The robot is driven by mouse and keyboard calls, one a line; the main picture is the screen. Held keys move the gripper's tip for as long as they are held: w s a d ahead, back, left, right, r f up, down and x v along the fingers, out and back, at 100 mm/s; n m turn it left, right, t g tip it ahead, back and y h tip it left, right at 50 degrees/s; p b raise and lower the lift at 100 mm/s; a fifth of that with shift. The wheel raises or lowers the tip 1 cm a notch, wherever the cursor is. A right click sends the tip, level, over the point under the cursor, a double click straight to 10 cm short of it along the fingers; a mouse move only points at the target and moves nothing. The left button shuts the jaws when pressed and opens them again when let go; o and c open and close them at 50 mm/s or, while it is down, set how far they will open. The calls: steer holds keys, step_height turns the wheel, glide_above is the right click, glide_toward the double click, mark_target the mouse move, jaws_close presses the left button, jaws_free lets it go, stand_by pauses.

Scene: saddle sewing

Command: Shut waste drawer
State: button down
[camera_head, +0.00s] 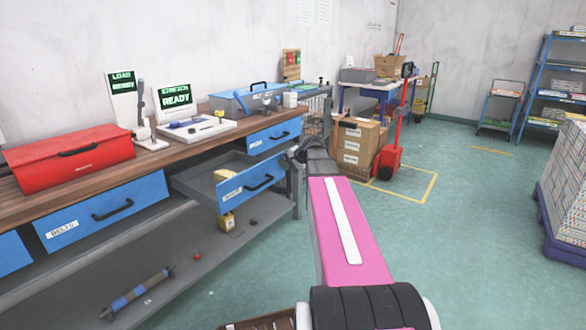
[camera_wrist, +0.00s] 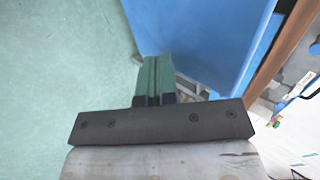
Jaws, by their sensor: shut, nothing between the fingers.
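The waste drawer (camera_head: 252,184) is pulled out from under the bench in the head view. It has a blue front, a dark handle and a small label that is hard to read. A yellow-topped item lies inside it. My gripper (camera_wrist: 156,62) shows green fingers pressed together with nothing between them in the wrist view. A large blue panel (camera_wrist: 205,35) is close beside and beyond the fingertips; I cannot tell whether they touch it. In the head view my arm reaches to the right of the drawer, and the fingers are hidden there.
The bench (camera_head: 75,178) holds a red toolbox (camera_head: 68,158) and a blue toolbox (camera_head: 240,100). A shut blue drawer (camera_head: 274,136) is behind the open one. A yellow container (camera_head: 226,221) is below it. Cardboard boxes (camera_head: 356,148) stand beyond my arm.

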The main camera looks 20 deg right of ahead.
steer(key=shift+w+a, duration=0.1)
steer(key=shift+w, duration=0.05)
glide_above(242, 162)
steer(key=shift+s, duration=0.25)
stand_by(0.5)
steer(key=shift+w, duration=0.1)
stand_by(0.3)
